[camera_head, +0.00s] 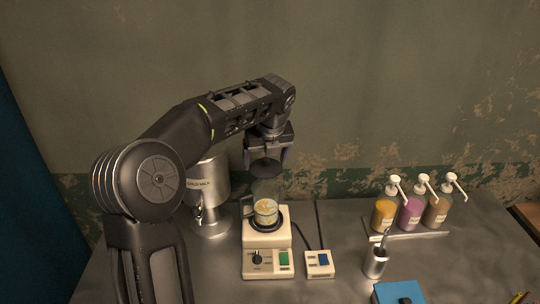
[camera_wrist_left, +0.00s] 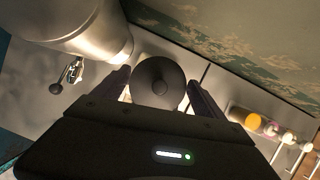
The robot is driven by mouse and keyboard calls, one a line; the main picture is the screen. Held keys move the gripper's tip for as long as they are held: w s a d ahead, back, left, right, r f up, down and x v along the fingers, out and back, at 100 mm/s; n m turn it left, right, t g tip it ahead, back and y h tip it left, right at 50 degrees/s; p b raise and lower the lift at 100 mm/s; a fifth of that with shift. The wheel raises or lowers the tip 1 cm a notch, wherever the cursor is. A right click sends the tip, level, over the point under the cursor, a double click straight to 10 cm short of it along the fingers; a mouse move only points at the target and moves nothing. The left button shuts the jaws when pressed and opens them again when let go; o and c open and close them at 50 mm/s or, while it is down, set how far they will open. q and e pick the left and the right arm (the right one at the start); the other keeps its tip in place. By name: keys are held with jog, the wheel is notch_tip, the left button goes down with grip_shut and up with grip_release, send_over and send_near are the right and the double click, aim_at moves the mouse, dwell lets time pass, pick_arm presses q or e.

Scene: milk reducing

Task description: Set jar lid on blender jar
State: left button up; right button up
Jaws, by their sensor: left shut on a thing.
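The jar lid (camera_head: 265,168) is a dark round disc. My left gripper (camera_head: 267,158) is shut on it and holds it above the blender jar, apart from it. In the left wrist view the lid (camera_wrist_left: 158,82) shows its round top and central knob between the fingers. The blender jar (camera_head: 266,211) is clear with a handle at its left and pale contents. It stands upright on the cream blender base (camera_head: 267,240). In the left wrist view the jar is hidden behind the lid and gripper. My right gripper is not in view.
A metal cold milk dispenser (camera_head: 207,182) stands left of the blender, behind my left arm. A small switch box (camera_head: 319,264) sits right of it. A metal cup (camera_head: 375,263), a blue box (camera_head: 399,292) and pump bottles (camera_head: 410,212) are farther right. The right tabletop has free room.

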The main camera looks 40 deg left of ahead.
pick_arm(q)
jog(key=shift+s+r, duration=0.1)
jog(key=shift+s, duration=0.05)
jog(key=shift+w+f, duration=0.25)
jog(key=shift+f, duration=0.15)
jog(key=shift+s+f, duration=0.15)
jog(key=shift+f, duration=0.35)
jog(key=shift+f+b, duration=1.05)
jog(key=shift+f, duration=1.3)
jog(key=shift+p, duration=0.55)
jog(key=o, duration=1.3)
jog(key=shift+c, duration=0.2)
